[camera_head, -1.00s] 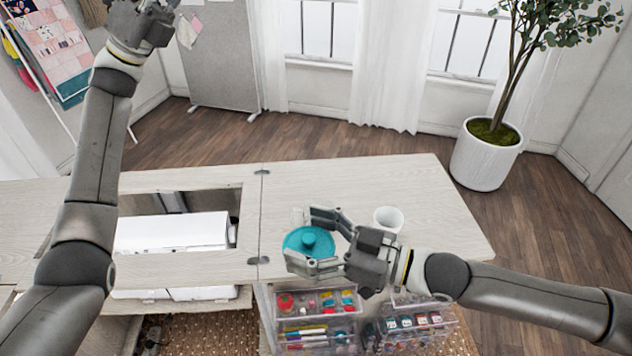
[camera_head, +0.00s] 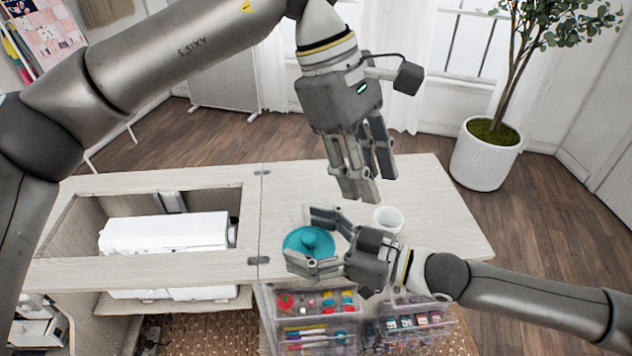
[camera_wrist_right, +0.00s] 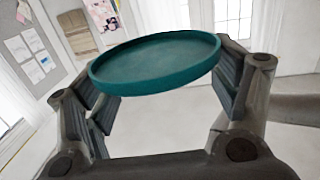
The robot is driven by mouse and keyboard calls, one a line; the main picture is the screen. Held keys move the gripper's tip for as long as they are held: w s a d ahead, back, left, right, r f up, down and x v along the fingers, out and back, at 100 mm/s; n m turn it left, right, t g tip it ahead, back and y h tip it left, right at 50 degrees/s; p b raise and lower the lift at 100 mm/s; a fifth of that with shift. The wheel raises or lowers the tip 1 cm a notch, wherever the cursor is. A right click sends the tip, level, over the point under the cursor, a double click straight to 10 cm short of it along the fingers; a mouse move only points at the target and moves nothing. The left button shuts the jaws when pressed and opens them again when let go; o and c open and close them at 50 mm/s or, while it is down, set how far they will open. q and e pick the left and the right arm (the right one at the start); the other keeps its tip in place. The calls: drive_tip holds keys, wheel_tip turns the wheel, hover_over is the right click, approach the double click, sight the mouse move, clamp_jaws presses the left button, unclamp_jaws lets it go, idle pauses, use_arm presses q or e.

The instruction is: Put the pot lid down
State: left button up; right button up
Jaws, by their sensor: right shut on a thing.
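My left gripper (camera_head: 368,188) points down behind and to the right of the lid. Its fingers look apart with nothing between them.
A white cup (camera_head: 389,217) stands right of the lid, behind my right gripper. A faint clear object is just behind the lid. A white sewing machine (camera_head: 165,232) sits in the left opening. Clear drawers (camera_head: 315,318) are below the front edge. The tabletop's back right is clear.

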sight(309, 237)
use_arm(q)
drive_tip(key=w+a+f+t+y, duration=0.2)
drive_tip(key=a+f+t+y, duration=0.15)
drive_tip(key=a+y, duration=0.2)
drive_tip(key=shift+g+h, duration=0.25)
drive_tip(key=shift+h, duration=0.1)
drive_tip(key=f, duration=0.4)
drive_tip(key=a+f, duration=0.1)
drive_tip(key=f, duration=0.3)
drive_tip(key=w+f, duration=0.1)
drive_tip(key=f, duration=0.3)
drive_tip(key=shift+w+a+f, duration=0.1)
drive_tip(key=shift+a+f, duration=0.05)
drive_tip(key=shift+a, duration=0.2)
drive_tip(key=shift+c, duration=0.3)
clamp_jaws()
use_arm(e)
drive_tip(key=o, duration=0.6)
